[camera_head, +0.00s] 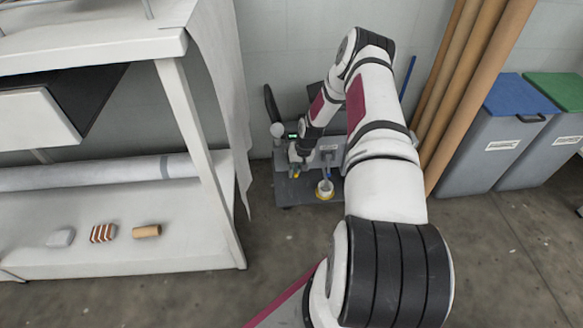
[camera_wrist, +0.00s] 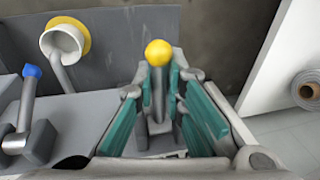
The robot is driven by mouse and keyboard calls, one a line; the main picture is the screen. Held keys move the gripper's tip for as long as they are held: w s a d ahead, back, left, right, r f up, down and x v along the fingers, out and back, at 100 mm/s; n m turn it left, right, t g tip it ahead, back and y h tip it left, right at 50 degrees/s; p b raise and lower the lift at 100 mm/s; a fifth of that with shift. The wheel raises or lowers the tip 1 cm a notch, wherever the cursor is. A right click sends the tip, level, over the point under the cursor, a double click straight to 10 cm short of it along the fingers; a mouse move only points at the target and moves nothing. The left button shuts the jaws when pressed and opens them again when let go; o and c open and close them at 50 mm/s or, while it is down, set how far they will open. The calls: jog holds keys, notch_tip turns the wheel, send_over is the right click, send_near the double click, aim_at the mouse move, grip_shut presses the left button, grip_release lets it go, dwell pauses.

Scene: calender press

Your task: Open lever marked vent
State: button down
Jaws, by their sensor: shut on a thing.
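In the wrist view a lever with a round yellow knob (camera_wrist: 158,52) stands between the teal pads of my gripper (camera_wrist: 160,80). My gripper is shut on the lever's grey stem, below the knob. To its left is a second lever with a blue knob (camera_wrist: 31,71) on a grey block.
A white cup-shaped outlet with a yellow ring (camera_wrist: 84,35) is near the levers at the upper left. In the head view a white shelf unit (camera_head: 200,150) stands left, with a hanging sheet. Brown tubes (camera_head: 470,85) and grey bins (camera_head: 500,140) stand right.

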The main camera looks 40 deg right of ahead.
jog(key=shift+s+d, duration=0.1)
jog(key=shift+d, duration=0.05)
jog(key=c, duration=1.7)
grip_release()
jog(key=shift+o, duration=0.2)
jog(key=v, duration=1.2)
